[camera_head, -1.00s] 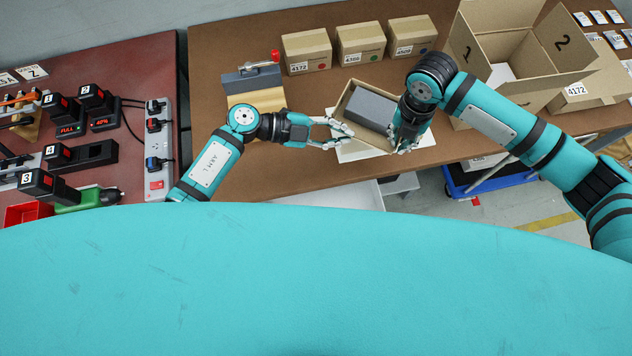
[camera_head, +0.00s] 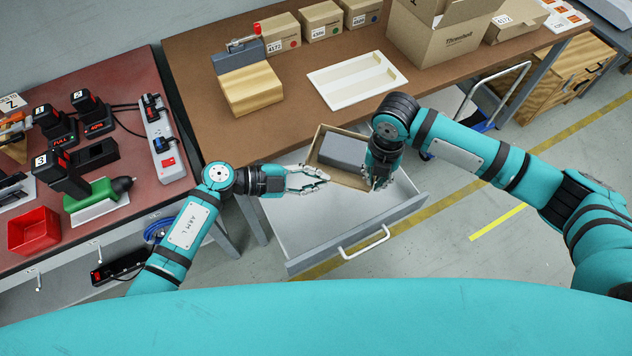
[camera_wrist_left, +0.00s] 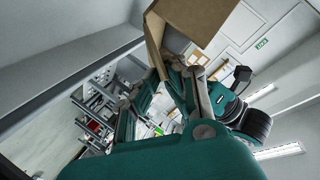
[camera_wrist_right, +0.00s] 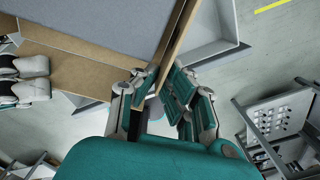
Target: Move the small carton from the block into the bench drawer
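The small open-topped brown carton (camera_head: 325,154) is held in the air over the open bench drawer (camera_head: 300,228), with a grey block-like content (camera_head: 344,150) inside it. My left gripper (camera_head: 322,176) is shut on the carton's left wall; the carton also shows at the top of the left wrist view (camera_wrist_left: 195,18). My right gripper (camera_head: 377,184) is shut on the carton's right wall, which runs between its fingers in the right wrist view (camera_wrist_right: 160,80). The carton looks slightly tilted. Its underside is hidden in the head view.
Cartons line the bench's back. The drawer's visible floor is bare; its handle (camera_head: 365,243) faces me. A red-topped bench (camera_head: 50,245) stands left.

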